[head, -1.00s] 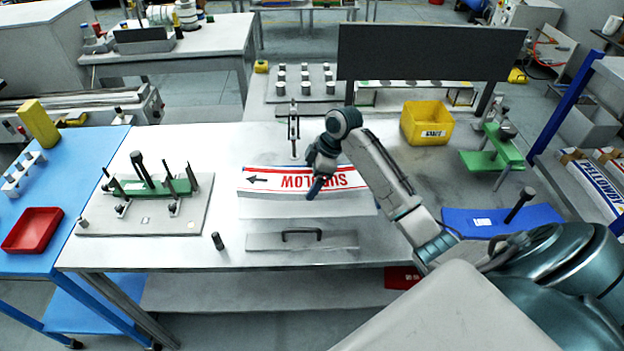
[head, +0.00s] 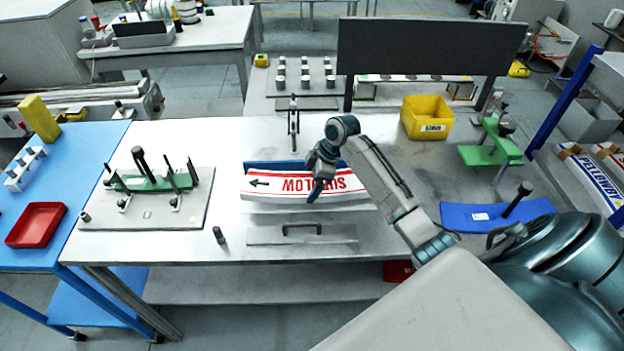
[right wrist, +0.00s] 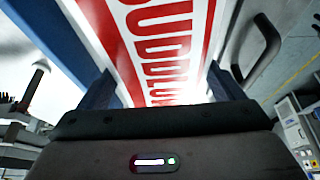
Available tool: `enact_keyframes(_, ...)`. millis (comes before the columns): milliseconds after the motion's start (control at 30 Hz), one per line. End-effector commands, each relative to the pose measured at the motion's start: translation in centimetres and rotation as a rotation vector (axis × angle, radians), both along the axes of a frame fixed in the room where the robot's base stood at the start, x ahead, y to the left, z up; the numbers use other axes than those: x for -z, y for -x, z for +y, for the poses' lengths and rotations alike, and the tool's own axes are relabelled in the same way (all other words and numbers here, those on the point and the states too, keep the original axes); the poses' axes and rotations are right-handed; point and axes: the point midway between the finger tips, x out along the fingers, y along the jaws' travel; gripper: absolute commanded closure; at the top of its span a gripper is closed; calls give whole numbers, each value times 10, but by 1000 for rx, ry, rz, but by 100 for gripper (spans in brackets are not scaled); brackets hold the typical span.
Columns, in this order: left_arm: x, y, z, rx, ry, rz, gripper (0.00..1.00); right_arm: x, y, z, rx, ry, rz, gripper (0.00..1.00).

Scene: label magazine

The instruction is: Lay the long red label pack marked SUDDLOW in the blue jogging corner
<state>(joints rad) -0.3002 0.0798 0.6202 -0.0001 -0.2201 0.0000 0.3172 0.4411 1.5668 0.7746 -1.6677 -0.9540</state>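The long white-and-red SUDDLOW label pack (head: 272,189) lies across the middle of the table, its print upside down and its arrow pointing left. My right gripper (head: 316,190) comes over it from the right. In the right wrist view the pack (right wrist: 160,45) runs between the two fingers (right wrist: 162,92), which appear closed on its sides. The blue jogging corner (head: 262,165) shows as a blue strip along the pack's far edge, and as a blue wall at the left of the wrist view. Whether the pack touches its floor or wall is hidden. My left gripper is out of view.
A grey plate with a black handle (head: 335,233) lies in front of the pack. A green fixture (head: 150,184) stands left, a yellow bin (head: 427,114) behind right, a blue plate with a black post (head: 480,218) at right. A dark upright panel (head: 430,50) stands behind.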

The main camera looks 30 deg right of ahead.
Motion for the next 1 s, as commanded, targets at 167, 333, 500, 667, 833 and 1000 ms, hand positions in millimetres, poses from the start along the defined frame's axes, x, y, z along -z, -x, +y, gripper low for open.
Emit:
enact_keyframes(167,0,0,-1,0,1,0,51,0,0,0,0,0,0,0)
enact_keyframes(333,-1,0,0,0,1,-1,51,-3,0,0,0,0,-1,0)
enact_keyframes(500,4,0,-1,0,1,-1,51,-18,1,-4,1,3,-4,0)
enact_keyframes(667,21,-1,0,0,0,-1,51,-49,7,-16,0,5,-6,0)
enact_keyframes(833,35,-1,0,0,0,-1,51,-84,15,-28,0,4,-5,0)
enact_keyframes(1000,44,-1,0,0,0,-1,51,-110,20,-36,2,2,-3,0)
